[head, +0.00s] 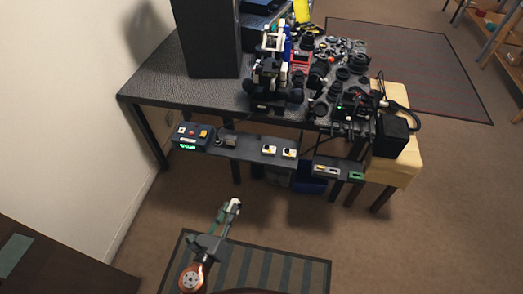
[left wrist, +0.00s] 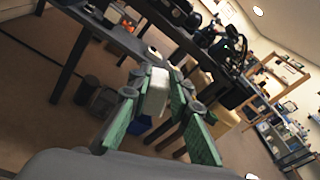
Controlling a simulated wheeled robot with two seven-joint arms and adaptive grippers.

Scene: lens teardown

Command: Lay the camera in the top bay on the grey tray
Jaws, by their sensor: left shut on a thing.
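My left gripper (head: 230,211) is low in front of the table, over the floor, well short of the table edge. In the left wrist view its green-padded fingers (left wrist: 155,98) are shut on a small white block-like object (left wrist: 157,88) with a rounded far end. I cannot tell from its shape whether this is the camera. A grey tray with a top bay cannot be made out for certain; a long dark grey shelf (head: 250,151) along the table's front holds small items. My right gripper is not in view.
The dark table (head: 155,84) carries a tall black box (head: 207,38), a black-and-white device (head: 270,78) and many lens parts (head: 342,73). A control box (head: 190,137) is at the shelf's left end. A wooden stand (head: 406,160) is at the right. Floor before the shelf is clear.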

